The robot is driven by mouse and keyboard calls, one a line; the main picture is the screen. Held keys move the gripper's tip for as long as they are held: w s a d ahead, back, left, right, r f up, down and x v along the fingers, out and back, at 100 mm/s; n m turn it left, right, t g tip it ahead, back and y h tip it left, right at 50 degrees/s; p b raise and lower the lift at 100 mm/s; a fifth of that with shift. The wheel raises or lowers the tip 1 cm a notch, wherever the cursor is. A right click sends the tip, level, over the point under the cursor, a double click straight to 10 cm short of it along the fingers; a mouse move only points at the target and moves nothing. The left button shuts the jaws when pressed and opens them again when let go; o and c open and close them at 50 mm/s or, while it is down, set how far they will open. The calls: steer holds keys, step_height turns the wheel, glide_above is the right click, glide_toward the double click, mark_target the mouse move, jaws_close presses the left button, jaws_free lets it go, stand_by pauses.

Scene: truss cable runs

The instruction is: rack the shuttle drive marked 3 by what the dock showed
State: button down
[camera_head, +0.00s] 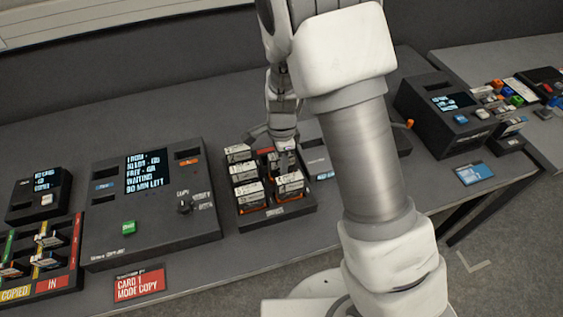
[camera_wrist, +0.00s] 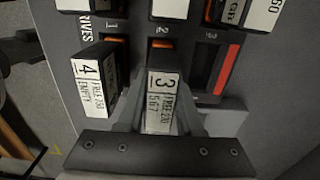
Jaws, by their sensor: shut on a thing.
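The drive marked 3 (camera_wrist: 163,98), with a white label reading "FREE" and smaller text, is between the fingers of my gripper (camera_wrist: 160,112) in the wrist view. My gripper is shut on it, at the black drives rack (camera_wrist: 210,98), near the slot marked 2. I cannot tell whether the drive is seated or raised. The drive marked 4 (camera_wrist: 92,85), labelled "FREE" and "EMPTY", stands to its left. In the head view my gripper (camera_head: 285,158) reaches down into the rack (camera_head: 278,222), partly hiding the drives. A console (camera_head: 150,205) with a lit screen stands left of the rack.
A bay with coloured lanes (camera_head: 78,255) marked "COPIED" and "IN" holds drives at far left, below a small screen unit (camera_head: 38,194). A red card (camera_head: 139,284) lies in front of the console. Another screen unit (camera_head: 445,115) and a blue card (camera_head: 474,173) are at right.

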steer(key=shift+f, duration=0.45)
steer(key=shift+c, duration=0.8)
jaws_free()
steer(key=shift+r, duration=0.1)
steer(key=shift+r+p, duration=2.95)
steer(key=shift+r, duration=0.7)
